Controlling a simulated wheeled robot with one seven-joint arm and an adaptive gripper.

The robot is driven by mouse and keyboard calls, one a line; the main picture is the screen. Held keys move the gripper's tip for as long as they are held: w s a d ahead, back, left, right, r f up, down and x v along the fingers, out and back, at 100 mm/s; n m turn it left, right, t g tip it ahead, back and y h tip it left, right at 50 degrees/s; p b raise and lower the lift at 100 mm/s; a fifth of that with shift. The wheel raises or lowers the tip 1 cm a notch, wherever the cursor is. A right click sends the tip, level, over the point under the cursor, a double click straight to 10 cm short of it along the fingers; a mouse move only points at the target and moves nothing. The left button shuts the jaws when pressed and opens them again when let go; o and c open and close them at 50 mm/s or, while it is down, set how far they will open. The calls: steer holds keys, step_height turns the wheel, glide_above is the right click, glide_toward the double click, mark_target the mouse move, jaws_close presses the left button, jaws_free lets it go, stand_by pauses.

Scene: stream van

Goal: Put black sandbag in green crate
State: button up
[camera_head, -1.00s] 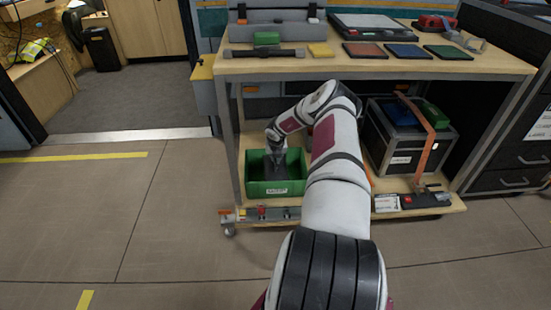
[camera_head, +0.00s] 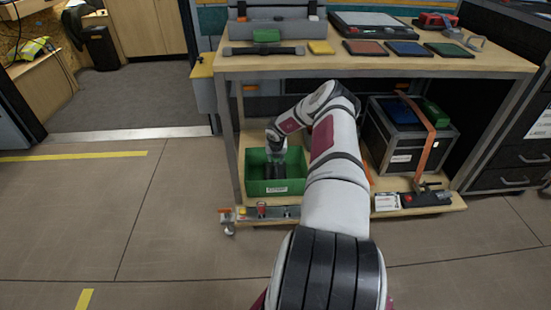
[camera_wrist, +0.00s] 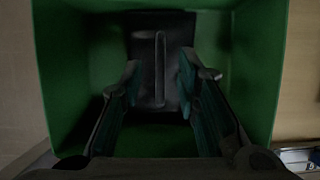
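The green crate (camera_head: 290,187) stands on the lower shelf of the workbench, and its walls also show in the wrist view (camera_wrist: 75,90). The black sandbag (camera_wrist: 160,45), with a raised strip along its middle, lies inside the crate in the wrist view. My gripper (camera_wrist: 160,78) reaches into the crate from above. Its two fingers are spread, with a gap between each and the strip. In the head view the gripper (camera_head: 276,160) is small, and dark shapes below it are hard to separate.
The tabletop (camera_head: 390,66) above the crate holds coloured flat bags and a black bar. A black case (camera_head: 400,135) with an orange strap stands on the lower shelf to the right. A strip of switches (camera_head: 262,212) lies before the crate. The floor at left is clear.

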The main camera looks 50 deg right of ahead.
steer(key=shift+r, duration=0.5)
steer(key=p+v, duration=0.5)
steer(key=v, duration=0.7)
steer(key=shift+d+r, duration=0.1)
